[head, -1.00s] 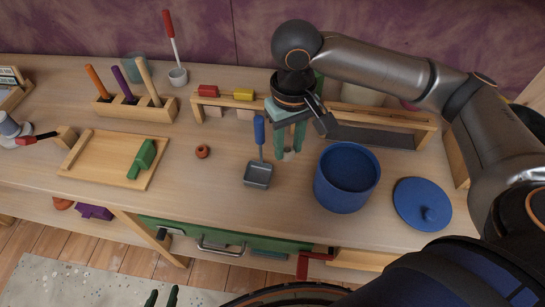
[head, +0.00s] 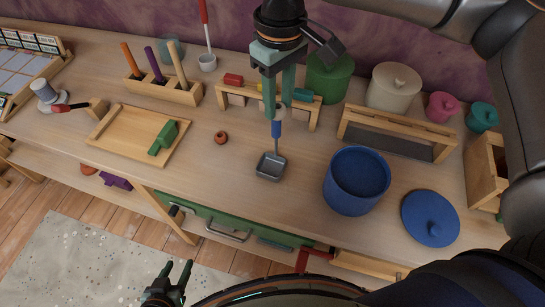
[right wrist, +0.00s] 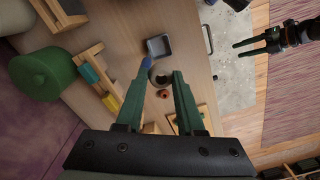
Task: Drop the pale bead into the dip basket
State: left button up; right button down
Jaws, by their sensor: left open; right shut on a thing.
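The dip basket is a small grey square scoop (head: 270,167) with a blue handle (head: 277,129) pointing to the back; it lies on the bench and also shows in the right wrist view (right wrist: 159,45). My right gripper (head: 273,108) points down above the handle end, covering part of it. It is shut on the pale bead, a greyish ring with a dark hole (right wrist: 161,76), between its fingertips in the right wrist view. In the head view the bead is hard to make out. My left gripper (head: 176,272) is open and empty, low in front of the bench.
A red-brown bead (head: 221,137) lies left of the basket. An open blue pot (head: 352,198) stands to its right, with its blue lid (head: 430,218) beside it. A wooden rack with coloured blocks (head: 233,92) stands behind. A wooden tray (head: 112,140) is at left.

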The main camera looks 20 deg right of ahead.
notch_tip(320, 180, down, 4)
jog(key=b, duration=0.4)
jog(key=shift+c, duration=2.2)
grip_release()
notch_tip(320, 180, up, 13)
jog(key=p, duration=0.1)
jog(key=shift+f, duration=0.2)
